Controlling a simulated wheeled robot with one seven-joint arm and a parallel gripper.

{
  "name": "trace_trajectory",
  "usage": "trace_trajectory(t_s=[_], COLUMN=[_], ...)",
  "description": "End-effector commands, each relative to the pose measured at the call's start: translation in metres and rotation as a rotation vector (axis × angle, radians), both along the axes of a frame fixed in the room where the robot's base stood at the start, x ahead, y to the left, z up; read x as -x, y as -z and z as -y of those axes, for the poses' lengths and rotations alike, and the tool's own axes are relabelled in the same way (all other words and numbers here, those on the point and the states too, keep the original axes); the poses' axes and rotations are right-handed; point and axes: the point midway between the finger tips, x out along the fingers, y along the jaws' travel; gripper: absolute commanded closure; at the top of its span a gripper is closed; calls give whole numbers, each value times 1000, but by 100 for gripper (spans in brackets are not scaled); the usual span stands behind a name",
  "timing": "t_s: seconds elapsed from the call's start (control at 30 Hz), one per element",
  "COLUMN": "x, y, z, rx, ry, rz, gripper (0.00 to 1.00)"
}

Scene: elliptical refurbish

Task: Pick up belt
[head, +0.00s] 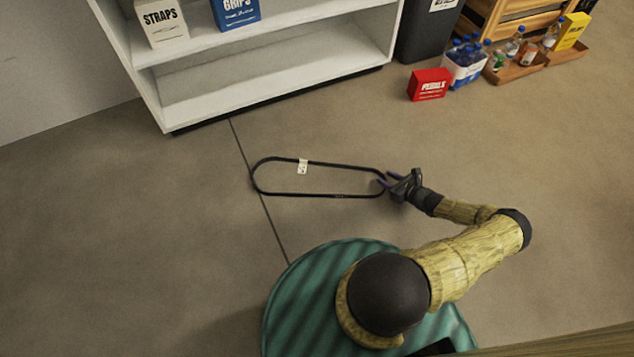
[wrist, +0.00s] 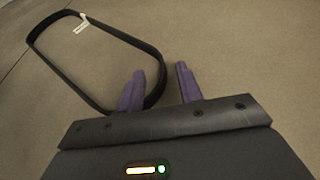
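The belt (head: 322,195) is a thin black loop in a long oval on the floor, with a small white tag (head: 302,166) on its far side. My gripper (head: 383,182) is at the belt's right end, with its fingers spread. In the wrist view the belt (wrist: 95,25) stretches away to the upper left. Its near end passes by the left purple finger of my gripper (wrist: 160,85), which hides part of it. There is a gap between the two fingers. I cannot tell whether a finger touches the belt.
A white shelf (head: 270,85) with a STRAPS box (head: 162,20) and a blue GRIPS box (head: 236,10) stands behind. A red PEDALS box (head: 429,85), a bottle crate (head: 465,68) and trays (head: 515,70) are at the upper right. Floor around the belt is clear.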

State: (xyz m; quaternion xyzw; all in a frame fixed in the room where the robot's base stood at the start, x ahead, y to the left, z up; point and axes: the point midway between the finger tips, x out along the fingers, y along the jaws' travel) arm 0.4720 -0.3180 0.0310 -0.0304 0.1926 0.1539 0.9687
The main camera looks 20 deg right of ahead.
Motion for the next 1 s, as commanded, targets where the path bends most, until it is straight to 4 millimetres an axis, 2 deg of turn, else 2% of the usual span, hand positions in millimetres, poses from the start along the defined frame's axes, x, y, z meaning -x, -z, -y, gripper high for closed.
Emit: trace_trajectory(t_s=[0.03,0.2,0.73,0.77,0.9,0.93,1.0], x=[-7,-18,-19,-19,-19,-19,-18], y=[8,10,8,8,8,8,8], z=[-3,-6,-6,-6,-6,-6,-6], rx=[0,0,1,1,1,1,1], ry=[-2,0,-1,-1,0,0,0], rz=[1,0,0,0,-1,-1,-1], gripper=[64,64,64,68,96,100,100])
